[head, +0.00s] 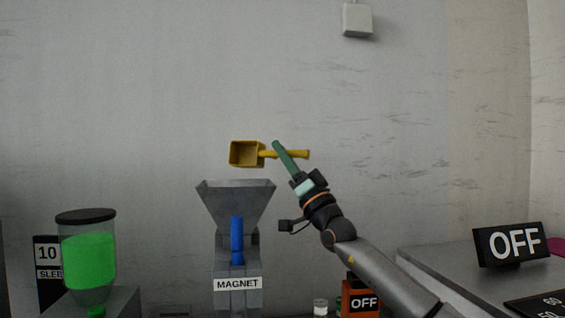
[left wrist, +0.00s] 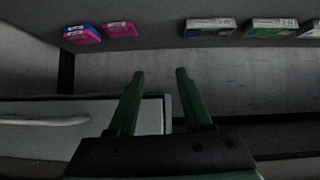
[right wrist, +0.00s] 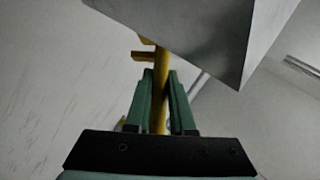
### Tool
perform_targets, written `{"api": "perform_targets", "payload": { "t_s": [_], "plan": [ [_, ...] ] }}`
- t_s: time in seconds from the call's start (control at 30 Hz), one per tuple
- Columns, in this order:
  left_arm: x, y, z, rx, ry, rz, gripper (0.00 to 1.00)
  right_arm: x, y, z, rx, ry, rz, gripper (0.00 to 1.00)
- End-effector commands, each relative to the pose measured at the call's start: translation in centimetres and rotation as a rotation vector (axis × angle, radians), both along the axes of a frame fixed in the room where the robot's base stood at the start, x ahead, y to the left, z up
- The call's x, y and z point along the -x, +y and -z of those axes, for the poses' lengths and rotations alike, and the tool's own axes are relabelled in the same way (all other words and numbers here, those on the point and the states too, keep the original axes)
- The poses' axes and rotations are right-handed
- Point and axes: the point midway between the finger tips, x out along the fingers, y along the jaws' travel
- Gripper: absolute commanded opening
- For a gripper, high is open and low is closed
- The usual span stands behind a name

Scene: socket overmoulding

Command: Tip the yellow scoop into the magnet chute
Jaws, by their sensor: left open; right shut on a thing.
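The yellow scoop (head: 246,153) is in the air over the grey funnel of the magnet chute (head: 236,203), with a gap between them in the head view. Its square cup seems turned on its side, its hollow facing my head camera; I cannot make out any contents. My right gripper (head: 281,152) is shut on the scoop's handle, which points right. In the right wrist view the yellow handle (right wrist: 160,95) runs between the green fingers (right wrist: 161,78), and a large grey sheet-like surface, probably the funnel, fills the top. My left gripper (left wrist: 157,75) is open and empty.
A hopper of green material (head: 88,262) stands at left, and a blue upright part (head: 237,240) is on the chute's front. An orange OFF box (head: 360,300) and a black OFF sign (head: 511,243) are at right. Pink-and-blue packs (left wrist: 82,35) and boxes (left wrist: 210,28) show in the left wrist view.

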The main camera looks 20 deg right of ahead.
Motion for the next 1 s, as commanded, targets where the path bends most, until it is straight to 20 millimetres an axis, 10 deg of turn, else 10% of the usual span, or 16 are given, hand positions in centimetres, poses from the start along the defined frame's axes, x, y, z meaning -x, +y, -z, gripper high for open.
{"api": "perform_targets", "payload": {
  "t_s": [0.17, 1.0],
  "plan": [
    [-2.0, 0.2, -1.4, -0.001, -0.127, 0.002, 0.50, -0.2, -0.2, 0.7, -0.049, 0.046, -0.012, 0.00],
    [1.8, 0.7, -5.7, 0.000, 0.080, -0.036, 0.50, -1.1, -1.3, -0.1, -0.190, 0.185, -0.009, 0.00]
  ]
}}
